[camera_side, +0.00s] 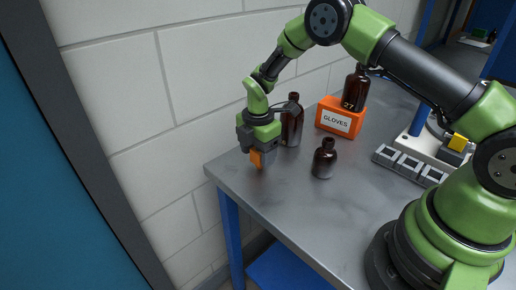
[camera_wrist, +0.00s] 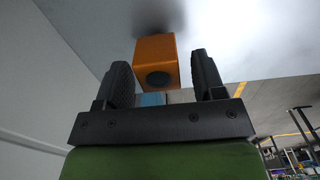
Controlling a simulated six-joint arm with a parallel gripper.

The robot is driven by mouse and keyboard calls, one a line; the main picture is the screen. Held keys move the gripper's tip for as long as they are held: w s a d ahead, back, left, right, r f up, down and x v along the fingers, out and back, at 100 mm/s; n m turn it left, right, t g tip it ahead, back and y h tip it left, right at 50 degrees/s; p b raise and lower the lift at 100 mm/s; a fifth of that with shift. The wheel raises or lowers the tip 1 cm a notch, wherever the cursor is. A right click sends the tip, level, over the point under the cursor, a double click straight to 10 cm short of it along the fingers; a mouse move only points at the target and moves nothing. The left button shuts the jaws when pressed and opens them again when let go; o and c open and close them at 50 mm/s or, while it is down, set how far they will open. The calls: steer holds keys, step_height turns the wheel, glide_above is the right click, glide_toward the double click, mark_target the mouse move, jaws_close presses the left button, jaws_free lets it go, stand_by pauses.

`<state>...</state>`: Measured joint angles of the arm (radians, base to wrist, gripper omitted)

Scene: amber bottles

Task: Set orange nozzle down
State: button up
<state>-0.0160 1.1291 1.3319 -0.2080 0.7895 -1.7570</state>
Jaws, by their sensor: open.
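The orange nozzle (camera_side: 256,158) is at the left end of the grey table, directly below my gripper (camera_side: 257,150) in the side view. In the wrist view the orange nozzle (camera_wrist: 156,62) is a small block with a dark round opening on its near face. It lies between the two black fingers of my gripper (camera_wrist: 160,78), with a gap visible on each side. The fingers are open. A dark shadow spreads beside the nozzle's far end on the grey surface. The side view does not clearly show whether the nozzle touches the table.
A tall amber bottle (camera_side: 291,126) stands close right of my gripper, and a short one (camera_side: 324,160) stands nearer the front. An orange gloves box (camera_side: 341,118) has another amber bottle (camera_side: 356,88) by it. A grey rack (camera_side: 410,165) sits right. The table (camera_side: 270,203) is clear in front.

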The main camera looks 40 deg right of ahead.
step_height(320, 180, up, 11)
step_height(320, 180, up, 10)
steer(key=m+t, duration=0.2)
steer(key=m, duration=0.3)
glide_above(258, 150)
steer(key=s, duration=0.4)
steer(key=s+a+r+m+t+y, duration=0.1)
steer(key=s+r+m+t, duration=0.1)
steer(key=s+m, duration=0.6)
steer(key=s+a+r+m+t+y, duration=0.1)
steer(key=s+r+m+t, duration=0.2)
steer(key=s+m, duration=0.6)
steer(key=shift+s+r, duration=1.05)
steer(key=shift+s, duration=0.8)
